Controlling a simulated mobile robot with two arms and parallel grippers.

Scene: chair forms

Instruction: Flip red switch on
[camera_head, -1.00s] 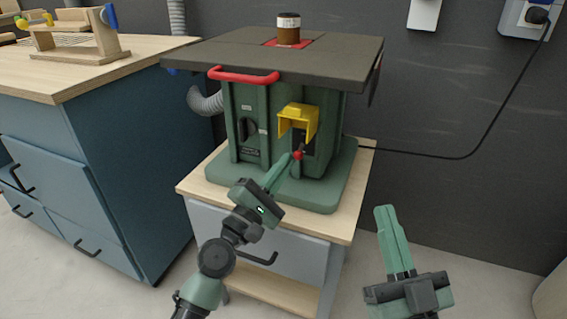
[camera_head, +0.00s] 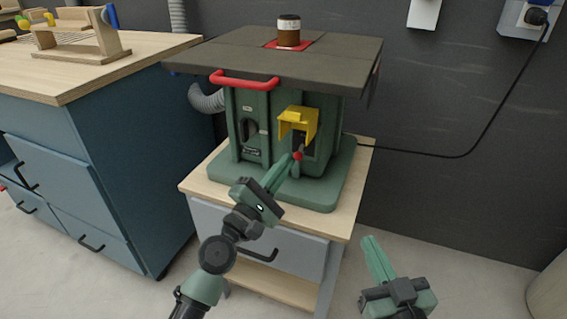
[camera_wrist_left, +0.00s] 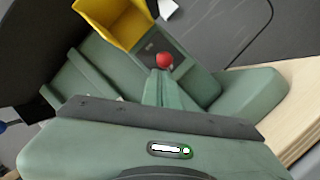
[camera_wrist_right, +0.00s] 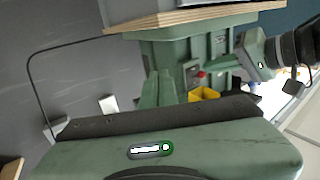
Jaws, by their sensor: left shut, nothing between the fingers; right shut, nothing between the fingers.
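The red switch (camera_head: 298,156) is a small lever with a round red knob on the front of the green machine (camera_head: 322,168), below a raised yellow cover (camera_head: 298,122). My left gripper (camera_head: 287,160) is shut and empty, its tips right at the red knob. In the left wrist view the red knob (camera_wrist_left: 164,60) sits just beyond the fingertips; I cannot tell whether they touch. My right gripper (camera_head: 367,240) is shut and empty, low at the right of the bench, away from the machine. The right wrist view also shows the yellow cover (camera_wrist_right: 204,94).
The machine stands on a wooden-topped cabinet (camera_head: 350,208). A jar (camera_head: 288,30) stands on the machine's dark tabletop, which has a red front handle (camera_head: 244,80). A blue workbench (camera_head: 130,160) is at the left. A black cable (camera_head: 440,156) runs along the wall.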

